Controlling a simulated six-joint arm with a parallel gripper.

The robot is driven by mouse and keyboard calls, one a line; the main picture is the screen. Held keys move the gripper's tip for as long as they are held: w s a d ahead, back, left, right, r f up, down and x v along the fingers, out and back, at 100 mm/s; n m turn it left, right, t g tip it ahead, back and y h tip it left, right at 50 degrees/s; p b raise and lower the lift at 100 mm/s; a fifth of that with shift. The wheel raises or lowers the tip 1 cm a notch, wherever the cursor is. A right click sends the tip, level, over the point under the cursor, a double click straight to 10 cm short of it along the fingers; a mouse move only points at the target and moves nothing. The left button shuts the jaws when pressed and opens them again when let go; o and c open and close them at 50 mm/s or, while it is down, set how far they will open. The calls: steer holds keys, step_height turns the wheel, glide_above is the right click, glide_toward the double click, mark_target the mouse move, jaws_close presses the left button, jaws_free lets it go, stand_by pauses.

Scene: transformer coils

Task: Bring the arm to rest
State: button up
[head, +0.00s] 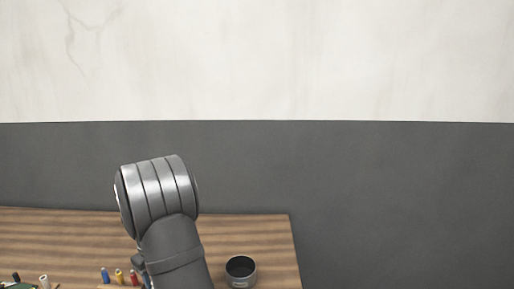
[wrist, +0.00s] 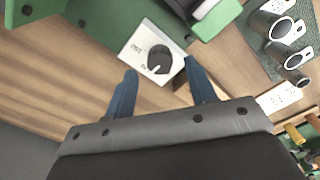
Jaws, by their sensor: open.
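My gripper (wrist: 160,66) is open in the wrist view, with its two blue fingers spread apart and nothing between them. Beyond the fingertips is a white plate with a dark round knob (wrist: 158,60), beside green machine parts (wrist: 115,22). I cannot tell how far the fingertips are from the plate. In the head view my arm rises over the wooden table (head: 60,235), and its gripper end cannot be made out there.
In the head view a dark cup (head: 241,270) stands near the table's right edge, and small blue, yellow and red items (head: 119,276) lie left of my arm. The wrist view shows grey metal tubes (wrist: 272,25) on a dark mat and a white card (wrist: 280,97) at right.

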steer(key=shift+f, duration=1.2)
steer(key=shift+r, duration=0.1)
